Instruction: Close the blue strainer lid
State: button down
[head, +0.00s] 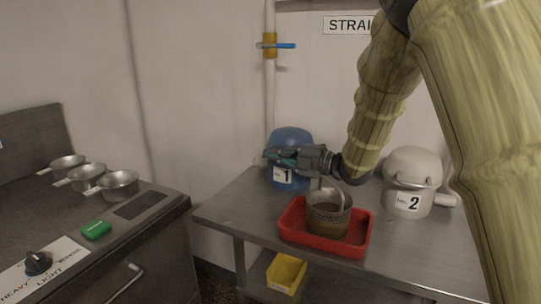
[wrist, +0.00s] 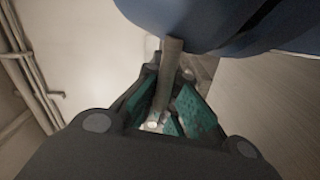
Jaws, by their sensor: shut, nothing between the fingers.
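The blue strainer (head: 291,138), labelled 1, stands at the back left of the steel table. Its domed top is up. My gripper partly hides its front, so I cannot tell how far its lid is open. My gripper (head: 272,156) reaches across the front of it from the right, with its fingers pointing left. In the wrist view my gripper (wrist: 160,105) is shut, with green finger pads. There the blue strainer (wrist: 215,18) fills the top edge, and a grey bar (wrist: 171,75) runs down from it across the fingers. I cannot tell if they touch.
A red tray (head: 288,232) holding a mesh basket (head: 329,222) sits in front of the strainer. A white strainer (head: 412,165) labelled 2 stands right. A yellow bin (head: 287,270) is below. A counter with several pans (head: 118,184) and a green block (head: 97,229) is at left.

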jog(key=shift+s+a+f+b, duration=0.15)
jog(key=shift+f+b, duration=0.05)
jog(key=shift+f, duration=0.3)
jog(key=shift+s+a+f+b, duration=0.1)
jog(key=shift+a+f+b, duration=0.1)
jog(key=shift+f, duration=0.25)
jog(key=shift+d, duration=0.1)
jog(key=c, duration=2.2)
grip_release()
jog(key=shift+f, duration=0.1)
jog(key=o, duration=0.4)
